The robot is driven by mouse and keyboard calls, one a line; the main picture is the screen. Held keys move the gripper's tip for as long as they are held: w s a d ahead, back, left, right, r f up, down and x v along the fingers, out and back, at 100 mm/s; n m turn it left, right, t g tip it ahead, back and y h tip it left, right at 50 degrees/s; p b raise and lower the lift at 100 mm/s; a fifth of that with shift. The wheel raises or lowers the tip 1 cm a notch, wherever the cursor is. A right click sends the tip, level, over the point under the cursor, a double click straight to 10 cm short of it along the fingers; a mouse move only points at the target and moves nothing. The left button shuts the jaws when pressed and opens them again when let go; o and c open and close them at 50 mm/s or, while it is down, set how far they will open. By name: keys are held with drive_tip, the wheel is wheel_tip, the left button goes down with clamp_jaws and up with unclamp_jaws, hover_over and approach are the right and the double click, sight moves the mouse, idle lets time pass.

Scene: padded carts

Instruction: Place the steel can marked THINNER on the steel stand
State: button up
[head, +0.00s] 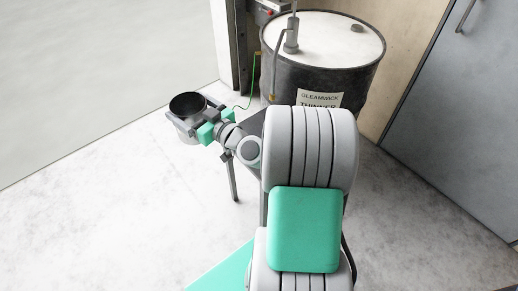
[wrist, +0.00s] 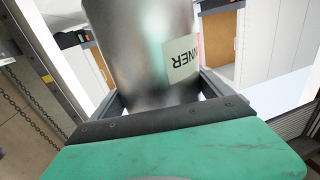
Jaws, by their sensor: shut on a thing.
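The open-topped steel can (head: 186,133) is held in my gripper (head: 192,122), out to the left of the drum in the head view. Its dark round mouth faces up and it looks about upright. In the wrist view the steel can (wrist: 140,55) fills the space between my two fingers (wrist: 160,95), and its pale label shows upside-down letters ending in "NNER". What looks like the steel stand (head: 257,122) shows as a dark top and thin legs to the right of my gripper. My arm hides much of it. The can is apart from it.
A large black drum (head: 318,82) labelled GLEAMWICK THINNER, with a pump (head: 291,38) on its pale lid, stands behind my arm. A thin green wire (head: 251,88) hangs beside it. A grey cabinet (head: 460,120) is at right. The floor (head: 90,210) at left is clear.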

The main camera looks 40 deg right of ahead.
drive_tip(key=s+d+f+m+h+b, duration=0.25)
drive_tip(key=s+d+f+b, duration=0.2)
drive_tip(key=d+b, duration=0.4)
drive_tip(key=s+d+f+m+h+b, duration=0.1)
drive_tip(key=s+d+f+h+b, duration=0.35)
drive_tip(key=d, duration=0.75)
drive_tip(key=s+d+f+m+h+b, duration=0.1)
drive_tip(key=s+d+f+b, duration=0.35)
drive_tip(key=d+b, duration=0.45)
drive_tip(key=w+a+r+y+b, duration=0.1)
drive_tip(key=a+r+b, duration=0.2)
drive_tip(key=a, duration=0.6)
drive_tip(key=w+d+f+b, duration=0.3)
drive_tip(key=w+d+f, duration=0.1)
drive_tip(key=f, duration=0.3)
drive_tip(key=w+d+f+b, duration=0.3)
drive_tip(key=w+d+f, duration=0.2)
drive_tip(key=w+f, duration=0.2)
drive_tip(key=shift+w+d+f+h, duration=0.15)
drive_tip(key=shift+f+h, duration=0.25)
drive_tip(key=shift+f, duration=0.1)
